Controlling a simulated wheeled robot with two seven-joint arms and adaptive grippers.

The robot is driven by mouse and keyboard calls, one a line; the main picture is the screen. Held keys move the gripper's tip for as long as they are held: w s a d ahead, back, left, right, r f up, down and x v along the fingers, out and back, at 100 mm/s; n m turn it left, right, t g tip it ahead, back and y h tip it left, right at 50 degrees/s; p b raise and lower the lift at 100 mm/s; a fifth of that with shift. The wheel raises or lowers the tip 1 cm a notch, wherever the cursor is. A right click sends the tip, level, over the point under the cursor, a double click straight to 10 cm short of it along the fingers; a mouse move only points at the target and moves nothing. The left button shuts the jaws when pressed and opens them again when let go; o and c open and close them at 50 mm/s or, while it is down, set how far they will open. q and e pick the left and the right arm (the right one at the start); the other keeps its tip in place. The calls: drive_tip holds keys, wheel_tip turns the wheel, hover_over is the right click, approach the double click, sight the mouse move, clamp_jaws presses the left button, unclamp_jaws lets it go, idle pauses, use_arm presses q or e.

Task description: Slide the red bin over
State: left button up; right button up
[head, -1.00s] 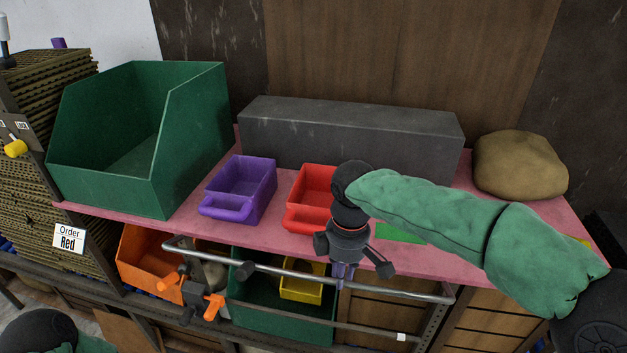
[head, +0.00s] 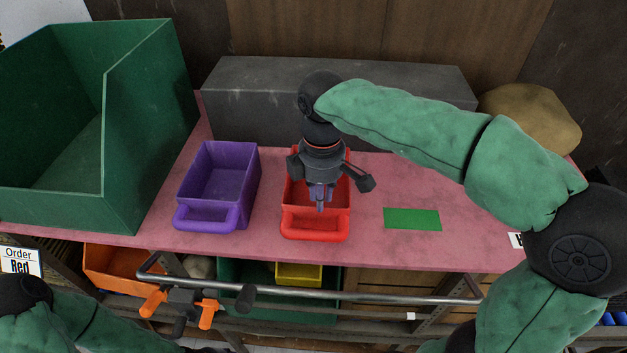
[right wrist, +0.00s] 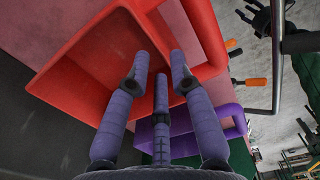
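The red bin (head: 316,231) stands upright on the pink tabletop, right of the purple bin (head: 220,178). It also fills much of the right wrist view (right wrist: 85,40). My right gripper (head: 319,202) is above the red bin, its purple fingers pointing down over the bin's opening. In the right wrist view its fingers (right wrist: 160,60) are apart with nothing clearly held. I cannot tell whether they touch the bin. A flat green patch (head: 412,219) lies right of the bin. My left arm shows at bottom left; I cannot make out its gripper's state.
A large green bin (head: 150,150) stands left, a dark grey block (head: 260,85) behind the bins, and a brown sack (head: 530,115) at back right. A metal rail (head: 380,295) with orange-and-black fittings runs along the front. An order sign (head: 20,262) reads "Red". Tabletop around the green patch is clear.

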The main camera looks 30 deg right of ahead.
sight(320, 223)
wheel_tip(320, 223, down, 8)
drive_tip(key=shift+w+f, duration=0.15)
drive_tip(key=shift+f, duration=0.05)
drive_tip(key=shift+s+f+p, duration=0.3)
drive_tip(key=shift+s+f, duration=0.05)
drive_tip(key=shift+f, duration=0.4)
drive_tip(key=shift+w+f, duration=0.15)
drive_tip(key=shift+w, duration=0.1)
drive_tip(key=shift+s, duration=0.1)
clamp_jaws()
